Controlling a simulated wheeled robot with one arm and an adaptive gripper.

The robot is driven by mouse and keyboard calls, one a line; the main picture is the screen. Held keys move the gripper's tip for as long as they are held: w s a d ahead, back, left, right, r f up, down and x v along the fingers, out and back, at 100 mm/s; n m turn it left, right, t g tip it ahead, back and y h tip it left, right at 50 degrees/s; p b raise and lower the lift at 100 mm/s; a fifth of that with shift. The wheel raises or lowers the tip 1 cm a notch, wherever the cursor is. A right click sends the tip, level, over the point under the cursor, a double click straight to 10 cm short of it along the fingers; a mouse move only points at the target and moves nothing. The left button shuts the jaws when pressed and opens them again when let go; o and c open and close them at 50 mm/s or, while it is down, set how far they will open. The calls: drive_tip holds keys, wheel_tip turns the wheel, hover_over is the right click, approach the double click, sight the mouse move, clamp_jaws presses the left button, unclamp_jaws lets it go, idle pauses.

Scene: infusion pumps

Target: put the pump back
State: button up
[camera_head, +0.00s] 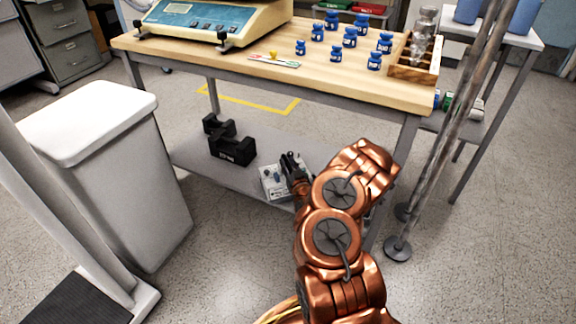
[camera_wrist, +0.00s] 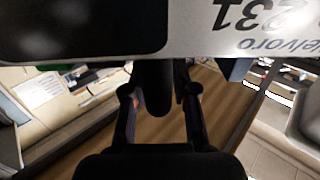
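The pump (camera_head: 275,181) is a small pale box with a dark part on top, at the lower shelf of the wooden table; I cannot tell whether it rests on the shelf. My gripper (camera_head: 291,163) is at its top, partly hidden by my copper arm. In the wrist view, a pale and black housing (camera_wrist: 200,38) with upside-down lettering and "231" fills the top. A dark rounded part hangs below it between the two fingers of my gripper (camera_wrist: 160,95). Whether the fingers press on it is unclear. A black bracket-like stand (camera_head: 230,143) sits left of the pump on the shelf.
The wooden table (camera_head: 190,48) above carries a scale (camera_head: 215,18), several blue bottles (camera_head: 350,38) and a wooden rack (camera_head: 416,73). A white bin (camera_head: 110,175) stands left. Metal poles (camera_head: 470,90) and a table leg (camera_head: 405,150) are at right. Bare shelf lies between stand and pump.

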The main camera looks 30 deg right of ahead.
drive_tip(key=shift+o, duration=1)
drive_tip(key=p+v, duration=0.6)
drive_tip(key=v, duration=0.6)
drive_tip(key=w+a+r+n+g+y, duration=0.2)
drive_tip(key=w+a+n+g+y, duration=0.15)
drive_tip(key=w+a+y, duration=0.35)
drive_tip(key=s+a+r+n+g, duration=0.3)
drive_tip(key=a+g, duration=0.2)
drive_tip(key=a, duration=0.4)
drive_tip(key=s+a+r+m+g, duration=0.1)
drive_tip(key=s+a+r+g, duration=0.2)
drive_tip(key=s+r, duration=0.5)
drive_tip(key=s+a+r+m+g+h, duration=0.1)
drive_tip(key=s+a+r+g, duration=0.2)
drive_tip(key=s, duration=1.5)
drive_tip(key=s+a+r+m+g+h, duration=0.1)
drive_tip(key=s+a+r+g, duration=0.2)
drive_tip(key=s+r, duration=0.9)
drive_tip(key=s+g, duration=0.2)
drive_tip(key=g, duration=0.1)
drive_tip(key=shift+r, duration=0.4)
